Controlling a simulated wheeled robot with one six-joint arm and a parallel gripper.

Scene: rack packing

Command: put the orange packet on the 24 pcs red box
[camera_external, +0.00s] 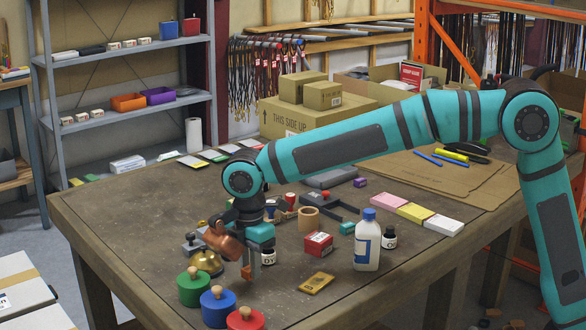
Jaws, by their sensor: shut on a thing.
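The orange packet (316,283) lies flat on the table near its front edge, with dark marks on it. The 24 pcs red box (319,243) stands behind it, with a white label on its front; its top looks bare. My gripper (247,272) is low over the table, left of both and apart from them. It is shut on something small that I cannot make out. Copper-brown parts show at the gripper, and I cannot tell which belong to it.
Green, blue and red round pieces (246,318) with knobs stand at the front left, near a brass bell (207,262). A white bottle (367,242) with a blue cap stands right of the red box. A cardboard tube (308,219) is behind it.

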